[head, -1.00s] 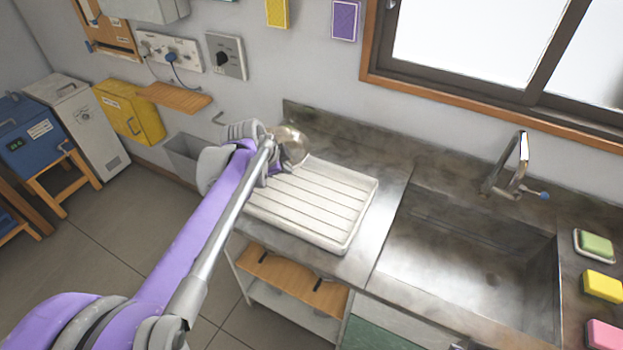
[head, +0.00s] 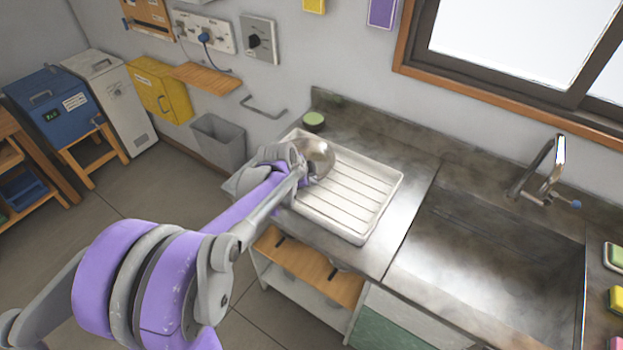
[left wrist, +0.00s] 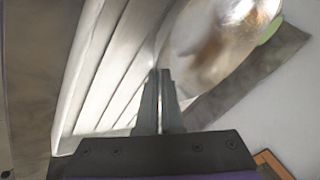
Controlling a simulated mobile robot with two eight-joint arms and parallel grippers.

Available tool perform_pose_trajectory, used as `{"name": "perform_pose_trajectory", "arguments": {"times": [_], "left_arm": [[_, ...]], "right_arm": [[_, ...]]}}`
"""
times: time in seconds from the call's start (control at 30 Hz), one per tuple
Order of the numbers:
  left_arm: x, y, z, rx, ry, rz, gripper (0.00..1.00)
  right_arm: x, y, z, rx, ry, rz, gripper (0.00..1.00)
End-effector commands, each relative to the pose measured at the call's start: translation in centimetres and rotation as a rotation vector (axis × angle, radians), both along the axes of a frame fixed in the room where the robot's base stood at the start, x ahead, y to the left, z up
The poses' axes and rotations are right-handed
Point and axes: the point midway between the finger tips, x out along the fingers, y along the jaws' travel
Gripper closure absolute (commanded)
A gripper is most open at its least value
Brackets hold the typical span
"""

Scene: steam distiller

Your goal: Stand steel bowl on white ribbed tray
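The steel bowl (head: 321,154) is at the far left part of the white ribbed tray (head: 362,220), overlapping it in the head view. My left gripper (head: 304,172) is at the bowl's near left side. In the left wrist view, the gripper's fingers (left wrist: 162,98) are close together at the rim of the shiny bowl (left wrist: 215,40), with the tray's ribs (left wrist: 100,75) to the left. The gripper looks shut on the rim. I cannot tell whether the bowl touches the tray. My right gripper is not in view.
The tray lies on a steel counter (head: 408,190), left of a sink (head: 490,260) with a tap (head: 545,170). A round green-topped item (head: 314,121) stands behind the bowl. A grey bin (head: 218,143) is at the left. Most of the tray's right side is clear.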

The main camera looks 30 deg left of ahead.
Motion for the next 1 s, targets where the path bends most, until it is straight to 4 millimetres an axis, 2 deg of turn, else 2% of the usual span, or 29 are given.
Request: {"name": "perform_pose_trajectory", "arguments": {"times": [0.17,0.3,0.33,0.37,0.6,0.73,0.87,1.0], "left_arm": [[0.0,0.0,-0.3,0.000,0.000,0.000,1.00],[0.0,0.0,-0.2,0.000,0.000,0.000,0.73],[0.0,0.0,-0.2,0.000,0.000,0.000,0.68],[0.0,0.0,-0.2,0.000,0.000,0.000,0.67],[0.0,0.0,-0.2,0.000,0.000,0.000,0.67],[-0.2,0.0,0.5,0.000,-0.001,0.000,0.67],[-1.3,0.1,2.1,0.000,-0.001,0.001,0.67],[-3.1,0.3,4.6,0.000,-0.002,0.002,0.67]], "right_arm": [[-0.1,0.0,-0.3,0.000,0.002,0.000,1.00],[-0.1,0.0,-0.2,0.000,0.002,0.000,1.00],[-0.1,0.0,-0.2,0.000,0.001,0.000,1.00],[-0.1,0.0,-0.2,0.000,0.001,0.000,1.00],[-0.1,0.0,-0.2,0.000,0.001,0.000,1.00],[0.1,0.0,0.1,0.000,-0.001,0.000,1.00],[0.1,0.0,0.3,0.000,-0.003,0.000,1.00],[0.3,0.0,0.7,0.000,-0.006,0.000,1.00]]}}
